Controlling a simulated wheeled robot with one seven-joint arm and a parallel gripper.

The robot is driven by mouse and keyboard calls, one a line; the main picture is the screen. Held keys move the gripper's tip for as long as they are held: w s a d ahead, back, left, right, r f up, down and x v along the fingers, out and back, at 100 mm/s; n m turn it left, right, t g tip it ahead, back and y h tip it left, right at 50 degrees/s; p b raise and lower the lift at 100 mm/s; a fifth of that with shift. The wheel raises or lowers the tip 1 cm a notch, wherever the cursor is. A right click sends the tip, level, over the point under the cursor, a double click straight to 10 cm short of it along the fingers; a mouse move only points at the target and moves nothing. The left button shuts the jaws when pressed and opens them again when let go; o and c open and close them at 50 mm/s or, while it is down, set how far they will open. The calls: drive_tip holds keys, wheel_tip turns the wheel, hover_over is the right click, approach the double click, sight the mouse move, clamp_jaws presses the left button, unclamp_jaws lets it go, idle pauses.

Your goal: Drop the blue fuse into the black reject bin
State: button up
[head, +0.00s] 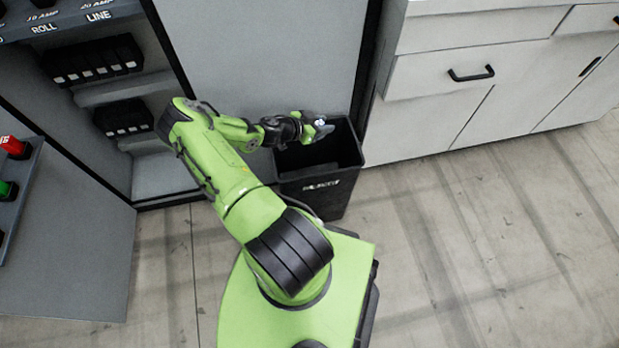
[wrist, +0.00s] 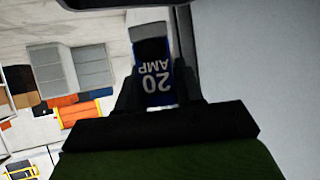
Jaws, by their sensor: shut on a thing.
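The blue fuse (wrist: 155,75) shows in the wrist view, marked 20 AMP, upside down in the picture, with grey ends. My gripper (wrist: 157,88) is shut on it, one dark finger on each side. In the head view my gripper (head: 322,127) is over the opening of the black reject bin (head: 325,187). The bin stands upright on the floor with its label facing me. The fuse is too small and too covered to make out clearly in the head view.
A grey panel (head: 265,50) stands behind the bin, and a white drawer cabinet (head: 470,105) is close on its right. An open electrical cabinet (head: 165,170) with black fuse blocks is at the left. The floor (head: 480,240) at right is clear.

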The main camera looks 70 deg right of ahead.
wheel_tip(320, 180, down, 6)
drive_tip(key=b, duration=0.3)
drive_tip(key=shift+r, duration=0.2)
drive_tip(key=o, duration=1.2)
drive_tip(key=shift+c, duration=0.2)
drive_tip(key=p+v, duration=0.2)
drive_tip(key=v, duration=1.3)
drive_tip(key=shift+w+a+r+p, duration=0.15)
drive_tip(key=shift+a+r+p, duration=0.05)
drive_tip(key=shift+a+p, duration=0.15)
